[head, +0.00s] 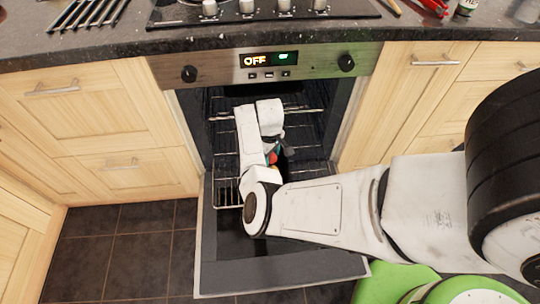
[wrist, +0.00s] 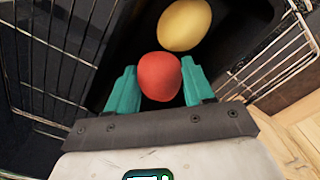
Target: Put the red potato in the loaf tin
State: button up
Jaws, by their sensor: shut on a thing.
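The red potato (wrist: 158,76) is between the teal fingers of my gripper (wrist: 159,72) in the wrist view. The fingers are shut on its two sides. A dark loaf tin (wrist: 236,34) lies below and beyond it, with a yellow, rounded item (wrist: 184,24) inside. The potato appears over the near part of the tin; its height above the tin is hard to judge. In the head view my arm reaches into the open oven, and only a small patch of the red potato (head: 273,158) shows. My arm hides much of the tin there.
Wire oven racks (wrist: 40,50) lie on both sides of the tin in the wrist view. The oven door (head: 280,270) is folded down below my arm. Wooden cabinets (head: 130,110) flank the oven, and a granite worktop with a hob is above.

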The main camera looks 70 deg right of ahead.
jog(key=shift+f+b, duration=0.3)
jog(key=shift+f, duration=0.3)
jog(key=o, duration=0.8)
jog(key=s+r+h+p, duration=0.25)
jog(key=r+p, duration=0.25)
jog(key=r, duration=1)
jog(key=s+a+n, duration=0.1)
jog(key=s+a, duration=0.3)
jog(key=a, duration=0.4)
jog(key=s+a+y, duration=0.1)
jog(key=s+a, duration=0.3)
jog(key=a, duration=0.4)
jog(key=s+a+n+t+y, duration=0.1)
jog(key=s+a, duration=0.3)
jog(key=a, duration=0.5)
jog(key=shift+r+n, duration=0.3)
jog(key=shift+r, duration=0.05)
jog(key=shift+d, duration=0.1)
